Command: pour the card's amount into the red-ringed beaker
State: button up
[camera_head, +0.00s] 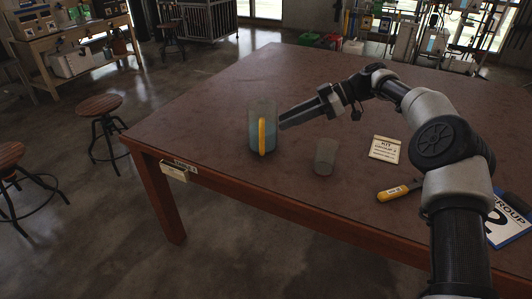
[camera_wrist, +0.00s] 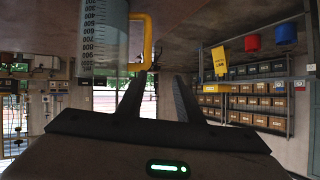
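A clear graduated jug (camera_head: 257,112) with a yellow handle (camera_head: 262,137) and bluish liquid stands upright on the brown table. In the wrist view the jug (camera_wrist: 103,38) appears upside down at upper left, with its scale and handle (camera_wrist: 146,45). My gripper (camera_head: 284,122) is just right of the jug. In the wrist view its fingers (camera_wrist: 160,75) are apart with nothing between them; the left fingertip is close to the handle, contact unclear. A small clear beaker (camera_head: 325,157) stands right of the jug; no red ring can be made out. A cream card (camera_head: 385,149) has text too small to read fully.
A yellow-and-black tool (camera_head: 399,190) and a blue-and-white group sign (camera_head: 508,222) lie at the table's right, near my arm. The table (camera_head: 225,105) is clear behind and left of the jug. Stools (camera_head: 103,107) stand on the floor to the left.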

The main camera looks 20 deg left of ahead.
jog(key=n+y+b, duration=0.1)
jog(key=y, duration=0.1)
send_near(263, 142)
jog(key=x, duration=0.5)
jog(key=p+x, duration=0.1)
jog(key=x, duration=0.2)
jog(key=shift+w+a+f, duration=0.3)
jog(key=shift+f, duration=0.1)
jog(key=shift+s+a+b, duration=0.25)
jog(key=shift+a+b, duration=0.2)
jog(key=shift+a, duration=0.35)
jog(key=shift+f+b, duration=0.15)
jog(key=shift+b, duration=0.25)
grip_shut()
dwell(0.4)
